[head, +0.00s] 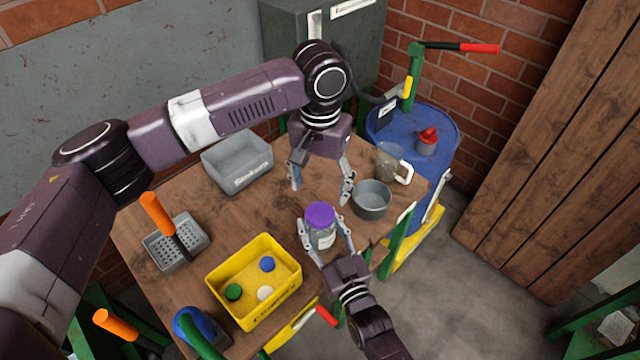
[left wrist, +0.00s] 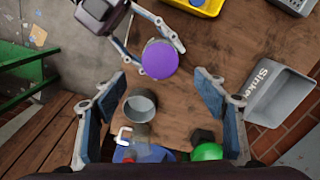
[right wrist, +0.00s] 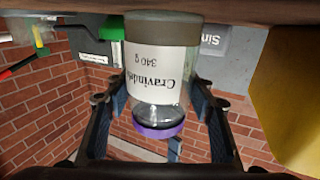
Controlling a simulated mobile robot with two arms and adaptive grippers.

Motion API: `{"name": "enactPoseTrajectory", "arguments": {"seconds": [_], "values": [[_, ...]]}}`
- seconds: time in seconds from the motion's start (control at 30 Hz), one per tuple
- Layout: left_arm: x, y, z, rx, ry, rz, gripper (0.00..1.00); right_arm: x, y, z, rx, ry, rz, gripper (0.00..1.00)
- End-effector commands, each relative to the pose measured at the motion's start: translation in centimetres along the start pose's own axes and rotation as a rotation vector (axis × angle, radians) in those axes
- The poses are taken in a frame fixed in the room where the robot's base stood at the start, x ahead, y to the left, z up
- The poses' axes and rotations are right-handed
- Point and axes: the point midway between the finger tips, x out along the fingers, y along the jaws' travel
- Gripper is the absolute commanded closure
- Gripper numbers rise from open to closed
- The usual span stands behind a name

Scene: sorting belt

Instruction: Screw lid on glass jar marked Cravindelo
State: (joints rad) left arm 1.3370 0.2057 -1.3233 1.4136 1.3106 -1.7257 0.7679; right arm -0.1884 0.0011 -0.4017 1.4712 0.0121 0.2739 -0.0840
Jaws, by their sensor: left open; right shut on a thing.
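The glass jar (head: 322,237) with a white label stands upright near the table's right front edge. The label, partly readable in the right wrist view (right wrist: 158,70), shows "Cravindel" and "340 g". A purple lid (head: 320,214) sits on the jar's mouth; I cannot tell how tight it is. The lid also shows from above in the left wrist view (left wrist: 159,59). My right gripper (head: 325,236) is shut on the jar, one finger on each side. My left gripper (head: 321,187) is open and empty, behind the jar and apart from the lid.
A grey round pot (head: 371,201) stands close right of the jar, with a glass mug (head: 391,163) behind it. A yellow bin (head: 254,287) holds several caps. A grey bin (head: 237,165) stands at the back left. A blue barrel (head: 435,140) stands beyond the table.

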Motion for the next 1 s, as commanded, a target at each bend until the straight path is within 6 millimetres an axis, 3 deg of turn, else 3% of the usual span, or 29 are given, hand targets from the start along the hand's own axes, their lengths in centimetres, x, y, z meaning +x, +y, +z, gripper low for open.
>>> {"name": "enactPoseTrajectory", "arguments": {"seconds": [0.6, 1.0], "values": [[7.4, 0.0, 0.0, 0.001, -0.002, 0.0, 0.34, 0.0, 0.0, 0.0, 0.0, 0.0, 0.0, 1.0], [8.0, 0.0, 0.0, 0.002, 0.0, 0.0, 0.36, 0.0, 0.0, 0.0, 0.0, 0.0, 0.0, 1.0]]}}
